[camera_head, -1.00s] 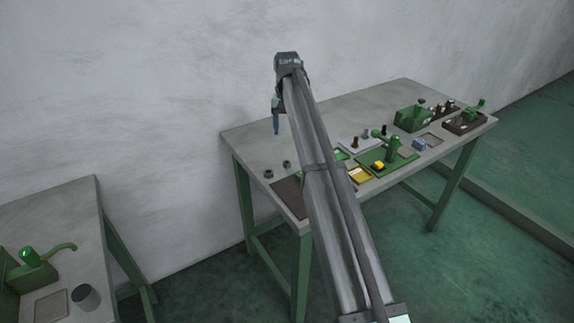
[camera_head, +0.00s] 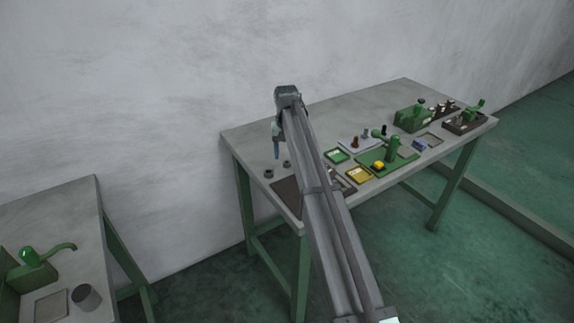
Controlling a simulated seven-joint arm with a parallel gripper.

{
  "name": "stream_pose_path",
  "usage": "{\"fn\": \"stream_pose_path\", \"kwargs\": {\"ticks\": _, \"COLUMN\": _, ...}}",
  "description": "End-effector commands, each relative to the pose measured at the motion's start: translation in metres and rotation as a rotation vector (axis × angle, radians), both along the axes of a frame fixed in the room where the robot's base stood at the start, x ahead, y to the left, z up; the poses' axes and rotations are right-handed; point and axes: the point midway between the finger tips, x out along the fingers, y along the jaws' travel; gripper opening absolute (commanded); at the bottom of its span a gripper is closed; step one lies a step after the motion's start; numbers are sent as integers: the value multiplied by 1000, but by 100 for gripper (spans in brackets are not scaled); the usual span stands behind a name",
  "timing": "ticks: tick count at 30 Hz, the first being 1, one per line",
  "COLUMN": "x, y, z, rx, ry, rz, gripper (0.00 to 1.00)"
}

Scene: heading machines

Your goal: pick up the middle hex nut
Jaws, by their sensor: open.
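Two small dark hex nuts stand near the left end of the workbench, a left one (camera_head: 268,174) and a right one (camera_head: 287,164). Any further nut is hidden behind my arm, so I cannot tell from the row alone which is the middle one. My gripper (camera_head: 277,155) points down just above and behind the two nuts in the picture, close to the right one. It is open and holds nothing visible. The fingers are small and seen edge-on, and I see no contact with a nut.
The workbench (camera_head: 350,108) has a brown mat (camera_head: 285,188) near its front left, partly behind my arm. The back left of the top is clear.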

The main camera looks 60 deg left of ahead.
Motion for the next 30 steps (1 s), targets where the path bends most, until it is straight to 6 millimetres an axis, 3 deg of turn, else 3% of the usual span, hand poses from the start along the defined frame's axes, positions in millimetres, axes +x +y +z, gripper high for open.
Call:
{"fn": "stream_pose_path", "kwargs": {"ticks": 7, "x": 2, "y": 0, "z": -33, "rx": -1, "ry": 1, "rz": 0, "gripper": 58}}
{"fn": "stream_pose_path", "kwargs": {"ticks": 16, "x": 2, "y": 0, "z": -38, "rx": 0, "ry": 0, "rz": 0, "gripper": 58}}
{"fn": "stream_pose_path", "kwargs": {"ticks": 30, "x": 2, "y": 0, "z": -38, "rx": 0, "ry": 0, "rz": 0, "gripper": 13}}
